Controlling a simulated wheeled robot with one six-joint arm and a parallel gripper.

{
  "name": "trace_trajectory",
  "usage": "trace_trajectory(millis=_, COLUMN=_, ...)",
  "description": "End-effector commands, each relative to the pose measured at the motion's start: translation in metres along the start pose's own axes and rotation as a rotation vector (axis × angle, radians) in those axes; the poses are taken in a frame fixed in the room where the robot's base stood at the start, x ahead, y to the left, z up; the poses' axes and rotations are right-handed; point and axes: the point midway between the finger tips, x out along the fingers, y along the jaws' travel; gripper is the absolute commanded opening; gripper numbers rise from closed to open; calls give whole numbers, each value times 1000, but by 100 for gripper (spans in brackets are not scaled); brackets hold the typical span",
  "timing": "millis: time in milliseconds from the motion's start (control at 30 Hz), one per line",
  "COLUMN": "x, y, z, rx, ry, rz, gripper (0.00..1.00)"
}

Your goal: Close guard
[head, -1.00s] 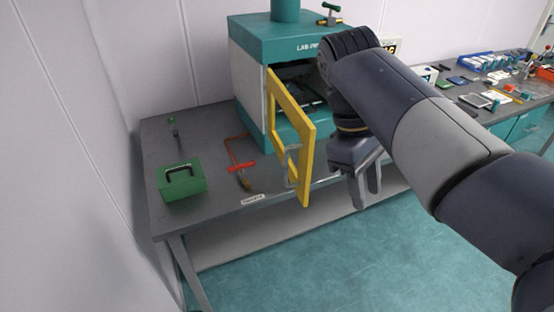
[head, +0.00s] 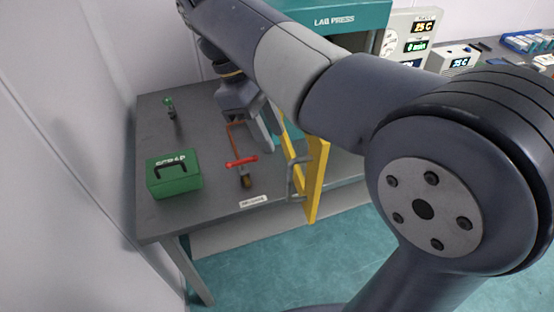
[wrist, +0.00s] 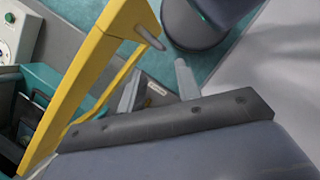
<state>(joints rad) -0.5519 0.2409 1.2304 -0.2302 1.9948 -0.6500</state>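The guard is a yellow frame (head: 316,182) standing swung open from the front of the teal lab press (head: 345,18). Its grey handle (head: 292,180) is on the frame's left face, near the table's front edge. My gripper (head: 264,143) is left of the guard, above the table, and looks apart from it. In the wrist view the guard (wrist: 95,62) runs diagonally up the left side, with its handle (wrist: 148,37) near the top. The fingers of my gripper (wrist: 160,78) are spread with nothing between them. My arm hides much of the press and the guard's upper part.
A green box (head: 173,180) sits at the table's left front. A red-handled tool (head: 242,163) lies between it and the guard. A white label (head: 254,201) marks the table's front edge.

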Motion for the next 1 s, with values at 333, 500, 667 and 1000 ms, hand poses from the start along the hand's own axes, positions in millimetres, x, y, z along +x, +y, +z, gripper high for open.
trace_trajectory(millis=333, x=55, y=-1, z=1, rx=0, ry=-2, rz=-2, gripper=33)
trace_trajectory(millis=500, x=82, y=0, z=0, rx=-1, ry=-1, rz=-1, gripper=33)
trace_trajectory(millis=667, x=98, y=0, z=0, rx=0, ry=0, rz=-1, gripper=33)
trace_trajectory(millis=1000, x=103, y=0, z=0, rx=-1, ry=1, rz=1, gripper=33)
